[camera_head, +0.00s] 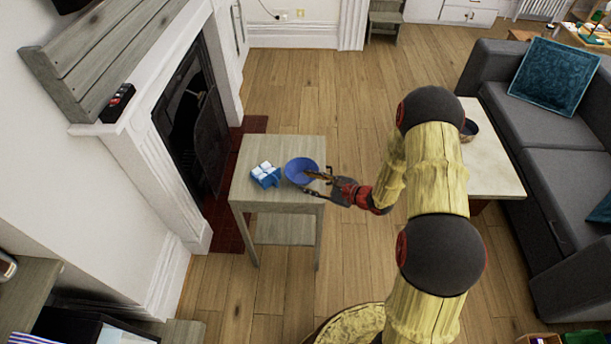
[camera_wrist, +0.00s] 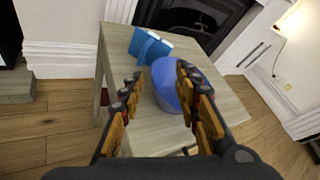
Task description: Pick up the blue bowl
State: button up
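The blue bowl (camera_head: 301,170) stands upright on a small wooden side table (camera_head: 275,200). In the wrist view the bowl (camera_wrist: 166,84) lies ahead of and between my fingers, with its right part hidden behind the right finger. My gripper (camera_head: 318,178) reaches in from the right, at the bowl's right rim. In the wrist view my gripper (camera_wrist: 156,85) is open, with a wide gap between its two fingers. I cannot tell whether a finger touches the bowl.
A blue item with white parts (camera_head: 265,174) sits on the table left of the bowl, close to it. A white fireplace (camera_head: 150,105) stands left of the table. A low table (camera_head: 492,165) and a grey sofa (camera_head: 540,130) are to the right. Open wooden floor lies behind the table.

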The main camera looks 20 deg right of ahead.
aim_at(290, 179)
jog(key=b+x, duration=0.1)
jog(key=x, duration=0.3)
jog(key=f+b+x, duration=0.1)
jog(key=x, duration=0.2)
jog(key=shift+a+f, duration=0.15)
jog(key=shift+a, duration=0.05)
jog(key=c, duration=0.3)
grip_shut()
dwell(0.3)
